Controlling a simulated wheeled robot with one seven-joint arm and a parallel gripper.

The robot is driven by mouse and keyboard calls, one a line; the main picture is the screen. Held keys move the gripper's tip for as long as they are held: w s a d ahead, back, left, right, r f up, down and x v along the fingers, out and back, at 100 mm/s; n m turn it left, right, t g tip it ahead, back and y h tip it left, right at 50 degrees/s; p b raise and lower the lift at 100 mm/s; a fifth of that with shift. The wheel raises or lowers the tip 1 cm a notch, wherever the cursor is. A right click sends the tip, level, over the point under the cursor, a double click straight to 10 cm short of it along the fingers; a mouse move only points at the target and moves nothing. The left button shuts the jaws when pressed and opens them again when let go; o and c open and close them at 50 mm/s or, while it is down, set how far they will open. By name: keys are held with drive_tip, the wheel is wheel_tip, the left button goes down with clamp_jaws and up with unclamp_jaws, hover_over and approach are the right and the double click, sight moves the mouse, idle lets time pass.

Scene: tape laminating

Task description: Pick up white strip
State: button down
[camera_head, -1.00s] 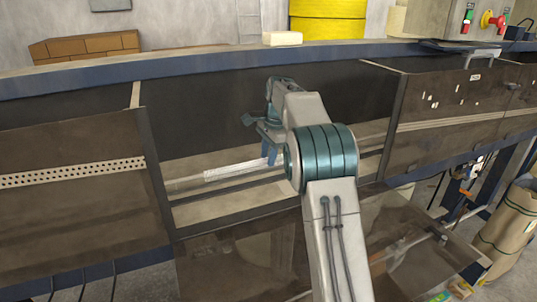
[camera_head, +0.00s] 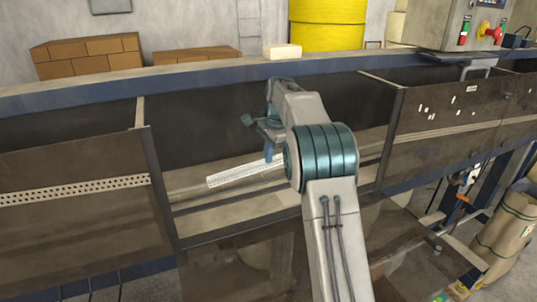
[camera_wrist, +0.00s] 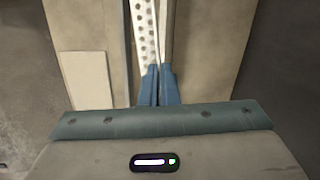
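The white strip (camera_head: 235,175) is long, thin and perforated. It lies along the open trough, tilted up slightly to the right in the head view, and my arm hides its right end. In the wrist view the strip (camera_wrist: 146,35) runs from the top edge down to my gripper (camera_wrist: 159,85). The two blue fingers are close together, with the strip's edge between them. My gripper looks shut on the strip. In the head view my gripper (camera_head: 268,150) is low in the trough. I cannot tell whether the strip touches the trough floor.
A dark panel with a perforated band (camera_head: 75,189) stands left of the opening; another panel (camera_head: 450,115) stands right. A pale flat piece (camera_wrist: 83,80) lies left of the fingers in the wrist view.

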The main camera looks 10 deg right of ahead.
drive_tip(key=shift+r, duration=0.4)
drive_tip(key=shift+s+d+f+b, duration=0.15)
drive_tip(key=shift+s+b, duration=0.3)
drive_tip(key=shift+s, duration=0.05)
drive_tip(key=shift+s+d+b, duration=0.2)
drive_tip(key=shift+s+b, duration=0.05)
drive_tip(key=shift+s, duration=0.25)
drive_tip(key=shift+s+d+b, duration=0.15)
drive_tip(key=shift+s+b, duration=0.1)
drive_tip(key=shift+s, duration=0.2)
drive_tip(key=shift+s, duration=0.1)
